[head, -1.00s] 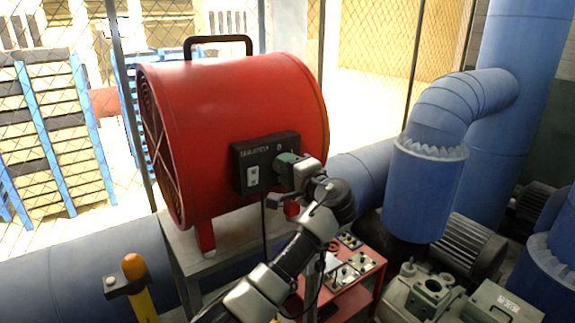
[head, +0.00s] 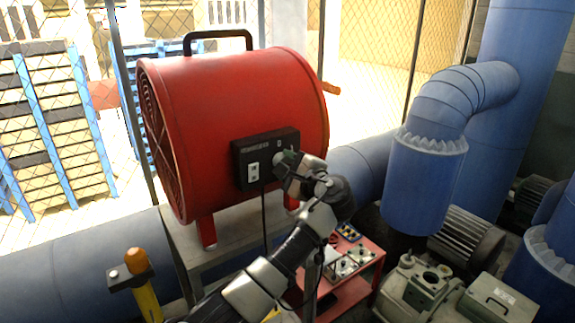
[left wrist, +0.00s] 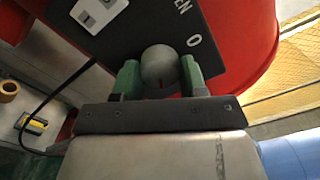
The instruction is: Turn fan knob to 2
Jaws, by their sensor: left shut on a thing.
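The red drum fan (head: 225,95) stands on a grey metal stand, with a black control box (head: 262,150) on its side. The fan knob is a round grey knob (left wrist: 160,70) on the box. In the left wrist view it sits between the two green fingers of my left gripper (left wrist: 160,80), which is shut on it. In the head view my left gripper (head: 284,163) covers most of the knob. My right gripper is not in view.
A white switch (head: 253,172) and a black cable (head: 265,215) are on the control box. A red cart (head: 345,285) with gauges stands below right. Blue pipes (head: 430,185) rise at the right. A yellow post (head: 143,285) stands at lower left.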

